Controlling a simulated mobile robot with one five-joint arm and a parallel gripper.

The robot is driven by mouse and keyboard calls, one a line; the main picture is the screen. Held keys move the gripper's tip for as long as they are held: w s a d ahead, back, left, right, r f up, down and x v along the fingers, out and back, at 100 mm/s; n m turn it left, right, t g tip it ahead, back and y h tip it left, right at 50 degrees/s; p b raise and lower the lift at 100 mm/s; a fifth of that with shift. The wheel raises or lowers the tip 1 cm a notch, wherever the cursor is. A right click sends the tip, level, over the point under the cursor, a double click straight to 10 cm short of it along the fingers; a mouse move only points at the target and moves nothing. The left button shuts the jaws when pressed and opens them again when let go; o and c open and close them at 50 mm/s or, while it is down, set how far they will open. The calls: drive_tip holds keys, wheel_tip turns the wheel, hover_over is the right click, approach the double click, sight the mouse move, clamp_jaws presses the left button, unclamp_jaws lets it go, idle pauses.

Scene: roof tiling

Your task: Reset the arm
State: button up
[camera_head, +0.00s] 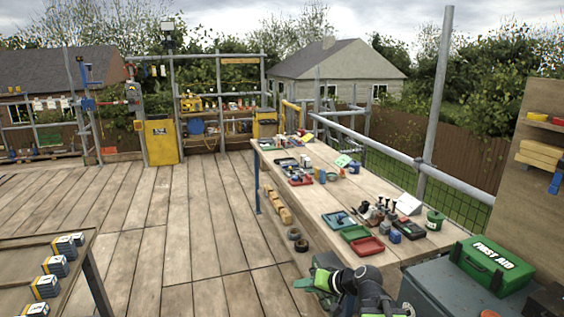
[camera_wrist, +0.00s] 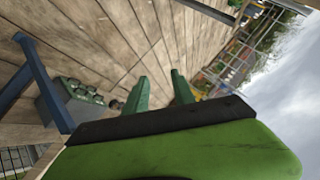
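My gripper (camera_head: 308,284) is at the bottom centre of the head view, by the near left corner of the workbench (camera_head: 388,254). Its green fingers point left over the plank deck (camera_head: 185,225). In the wrist view my gripper (camera_wrist: 160,92) shows two green fingers standing apart with bare planks visible between them. Nothing is held. Part of my arm hides the floor beneath it.
The bench carries several trays, including a red tray (camera_head: 367,246), and a green pot (camera_head: 434,220). A green first aid box (camera_head: 491,265) sits on a grey chest (camera_head: 440,292) at right. A low table (camera_head: 40,243) holds boxes at left. The middle deck is clear.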

drive_tip(key=s+f+n+g+h, duration=0.2)
drive_tip(key=s+f+g+h, duration=0.15)
drive_tip(key=s+f, duration=0.25)
drive_tip(key=s+d+f+m+g+h, duration=0.1)
drive_tip(key=s+d+f+g+h, duration=0.1)
drive_tip(key=s+d, duration=0.5)
drive_tip(key=shift+d+f+m+g+h, duration=0.4)
drive_tip(key=shift+d+g+h, duration=0.45)
drive_tip(key=shift+h, duration=0.3)
drive_tip(key=shift+s, duration=0.1)
